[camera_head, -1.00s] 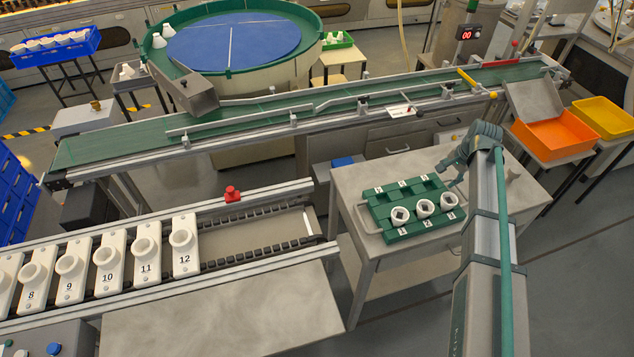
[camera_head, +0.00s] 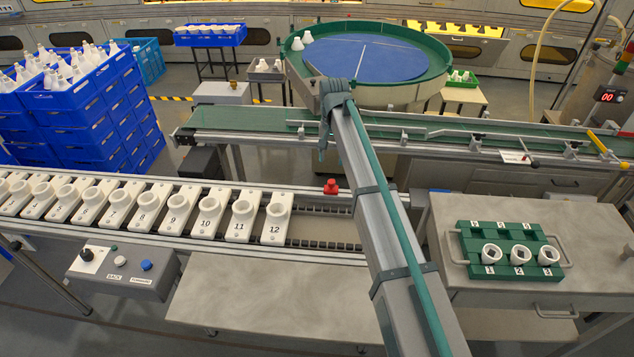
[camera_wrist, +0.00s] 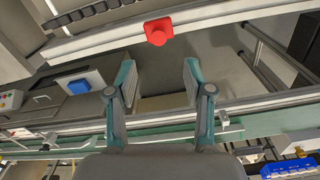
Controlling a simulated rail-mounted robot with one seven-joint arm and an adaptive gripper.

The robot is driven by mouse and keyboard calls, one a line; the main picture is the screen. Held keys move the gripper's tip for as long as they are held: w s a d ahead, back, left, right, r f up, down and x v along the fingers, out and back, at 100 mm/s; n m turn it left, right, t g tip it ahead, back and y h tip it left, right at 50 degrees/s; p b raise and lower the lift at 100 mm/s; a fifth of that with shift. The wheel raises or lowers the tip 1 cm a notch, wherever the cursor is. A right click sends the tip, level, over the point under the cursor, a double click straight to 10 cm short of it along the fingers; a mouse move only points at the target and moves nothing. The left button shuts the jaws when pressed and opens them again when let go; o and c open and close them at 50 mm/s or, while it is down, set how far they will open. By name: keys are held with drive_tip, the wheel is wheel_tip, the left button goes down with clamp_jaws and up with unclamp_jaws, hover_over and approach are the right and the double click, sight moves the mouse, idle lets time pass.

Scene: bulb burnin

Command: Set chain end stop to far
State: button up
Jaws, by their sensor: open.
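A red block (camera_head: 331,187), which looks like the chain end stop, sits on the far rail of the chain conveyor (camera_head: 330,210), just right of plate 12. In the wrist view the red block (camera_wrist: 158,31) is on the pale rail, beyond my fingertips. My gripper (camera_wrist: 160,72) is open and empty, its two fingers apart, with a visible gap between them and the block. No position marks for the stop are readable.
Numbered white plates (camera_head: 210,210) fill the chain's left part. A control box (camera_head: 122,274) with buttons stands in front. A green belt (camera_head: 290,137) runs behind the chain. A green tray (camera_head: 478,235) with white pieces lies on the right-hand table (camera_head: 590,225).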

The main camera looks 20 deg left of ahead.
sight(331, 182)
wheel_tip(331, 182, down, 10)
drive_tip(key=shift+d+f+p, duration=0.1)
drive_tip(key=shift+d+p, duration=0.05)
drive_tip(key=shift+p, duration=0.95)
drive_tip(key=shift+c, duration=0.4)
clamp_jaws()
